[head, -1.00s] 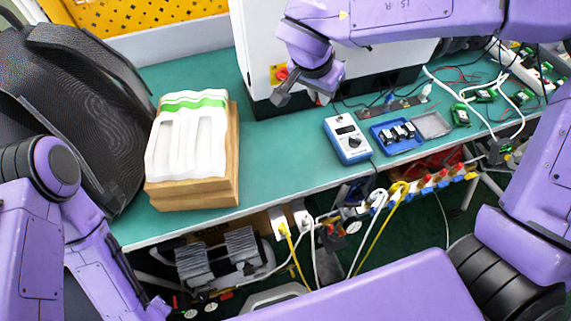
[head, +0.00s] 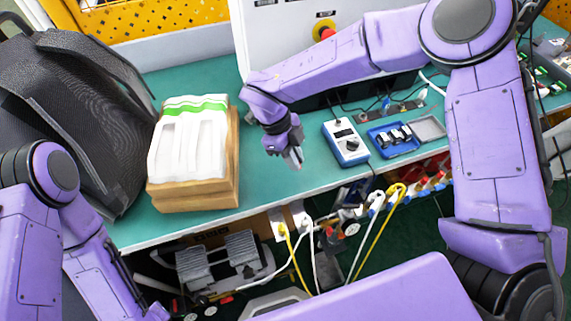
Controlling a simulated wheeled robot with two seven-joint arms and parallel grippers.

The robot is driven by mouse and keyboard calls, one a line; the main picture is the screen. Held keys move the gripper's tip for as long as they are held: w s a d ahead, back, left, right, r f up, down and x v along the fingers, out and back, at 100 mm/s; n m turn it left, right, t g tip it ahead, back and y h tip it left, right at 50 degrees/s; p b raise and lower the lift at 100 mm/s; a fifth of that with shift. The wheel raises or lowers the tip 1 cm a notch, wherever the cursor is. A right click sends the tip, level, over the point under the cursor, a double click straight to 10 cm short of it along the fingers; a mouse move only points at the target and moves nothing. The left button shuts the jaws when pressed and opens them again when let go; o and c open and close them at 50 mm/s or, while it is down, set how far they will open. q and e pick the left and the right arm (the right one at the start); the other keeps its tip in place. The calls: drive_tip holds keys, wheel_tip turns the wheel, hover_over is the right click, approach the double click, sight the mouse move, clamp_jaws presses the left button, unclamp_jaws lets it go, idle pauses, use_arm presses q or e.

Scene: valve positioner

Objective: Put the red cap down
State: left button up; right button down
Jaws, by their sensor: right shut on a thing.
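My right gripper (head: 295,160) hangs over the front part of the green bench, left of the blue-and-white handheld meter (head: 346,141). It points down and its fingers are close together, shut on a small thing. The red cap is the likely held thing, but it is hidden or too small to make out between the fingers. The bench top (head: 270,180) under and around this gripper is bare.
A blue tray (head: 393,150) lies right of the meter. A red button (head: 324,30) is on the white cabinet (head: 280,35). Cables and valves hang below the bench edge.

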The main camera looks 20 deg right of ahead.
sight(291, 177)
drive_tip(key=shift+w+a+f, duration=0.25)
drive_tip(key=shift+a+f, duration=0.05)
drive_tip(key=shift+f, duration=0.2)
drive_tip(key=shift+w+a+f, duration=0.2)
drive_tip(key=shift+a+f, duration=0.1)
drive_tip(key=shift+f, duration=0.15)
drive_tip(key=f, duration=0.1)
drive_tip(key=f+p, duration=0.1)
drive_tip(key=f, duration=0.1)
drive_tip(key=shift+w+a+f+p, duration=0.15)
drive_tip(key=shift+a+f+p, duration=0.05)
drive_tip(key=shift+a+p, duration=0.15)
drive_tip(key=shift+d+f, duration=0.15)
drive_tip(key=shift+f, duration=0.15)
drive_tip(key=c, duration=1.1)
unclamp_jaws()
drive_tip(key=shift+r, duration=0.15)
drive_tip(key=shift+w+r+b, duration=0.15)
drive_tip(key=shift+r+b, duration=0.15)
drive_tip(key=shift+r, duration=0.05)
drive_tip(key=b+v, duration=0.2)
drive_tip(key=v, duration=0.9)
drive_tip(key=shift+r, duration=0.2)
